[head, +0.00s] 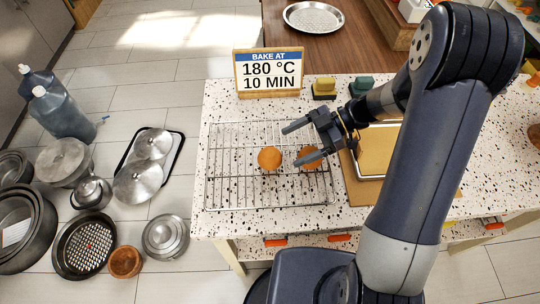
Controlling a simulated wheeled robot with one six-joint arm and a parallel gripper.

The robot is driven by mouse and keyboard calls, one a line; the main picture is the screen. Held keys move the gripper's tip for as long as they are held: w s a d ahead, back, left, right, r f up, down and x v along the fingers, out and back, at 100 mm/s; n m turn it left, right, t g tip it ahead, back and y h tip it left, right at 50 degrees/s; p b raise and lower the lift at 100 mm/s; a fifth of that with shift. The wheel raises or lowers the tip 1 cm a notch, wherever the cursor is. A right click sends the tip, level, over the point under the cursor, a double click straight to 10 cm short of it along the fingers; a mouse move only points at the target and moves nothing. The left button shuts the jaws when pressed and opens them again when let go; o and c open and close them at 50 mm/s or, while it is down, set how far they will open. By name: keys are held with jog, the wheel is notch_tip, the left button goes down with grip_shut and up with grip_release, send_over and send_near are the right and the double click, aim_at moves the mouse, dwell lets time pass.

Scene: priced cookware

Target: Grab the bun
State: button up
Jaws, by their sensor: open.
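Two round orange-brown buns lie on a wire rack on the speckled counter. The left bun (269,158) is fully in view. The right bun (307,152) is partly hidden behind a finger of my gripper (296,144). My gripper is open, its two fingers pointing left over the rack (228,180). Nothing shows between the fingers except the rack. The left bun is just beyond the fingertips, toward the lower left. I cannot tell how high the gripper is above the rack or whether it touches the right bun.
A sign (268,72) reading "BAKE AT 180 °C 10 MIN" stands behind the rack. Two sponges, yellow-green (324,88) and dark green (361,86), sit beside it. A metal-rimmed brown board (376,152) lies right of the rack. Pots and pans (85,245) stand on the floor at left.

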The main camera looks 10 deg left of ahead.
aim_at(276, 152)
jog(key=shift+r+p+x, duration=0.15)
jog(key=shift+p+x, duration=0.15)
jog(key=shift+x, duration=1.25)
jog(key=shift+r+p+x, duration=0.2)
jog(key=shift+p+x, duration=0.05)
jog(key=shift+x, duration=1.35)
jog(key=shift+a, duration=0.1)
jog(key=shift+c, duration=0.3)
jog(key=c, duration=1)
jog(key=shift+r, duration=0.1)
